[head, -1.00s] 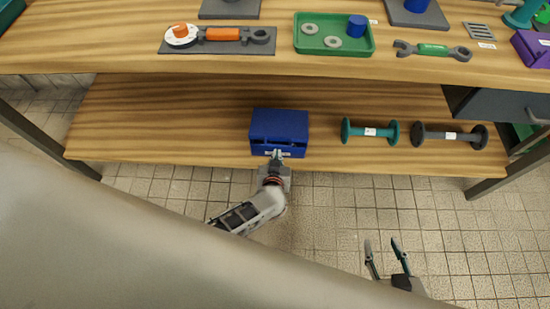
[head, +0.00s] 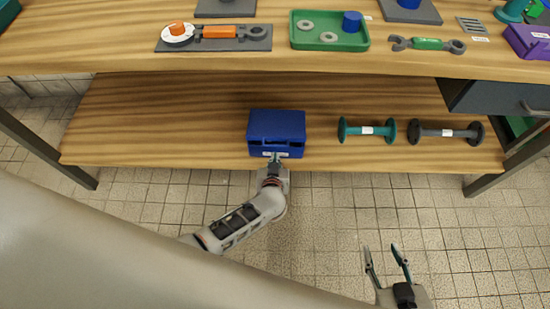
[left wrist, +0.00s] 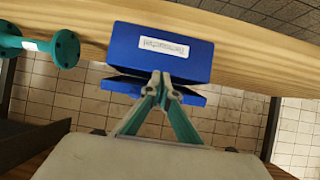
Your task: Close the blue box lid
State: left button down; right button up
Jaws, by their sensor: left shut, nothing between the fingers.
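The blue box (head: 277,128) stands on the lower wooden shelf, near its front edge, and also shows in the left wrist view (left wrist: 165,50) with a white label on its front. A narrow dark gap shows between the lid (head: 278,122) and the box body, so the lid looks nearly down but not flush. My left gripper (head: 275,158) is shut and empty at the box's front; in the left wrist view its fingertips (left wrist: 160,78) are at the gap, and contact is hard to tell. My right gripper (head: 387,254) is open and empty over the floor.
A teal dumbbell-shaped part (head: 367,131) and a dark grey one (head: 446,132) lie right of the box. The shelf left of the box is clear.

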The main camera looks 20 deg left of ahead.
jog(key=shift+s+f, duration=0.4)
jog(key=shift+s, duration=0.05)
jog(key=shift+w+r, duration=0.2)
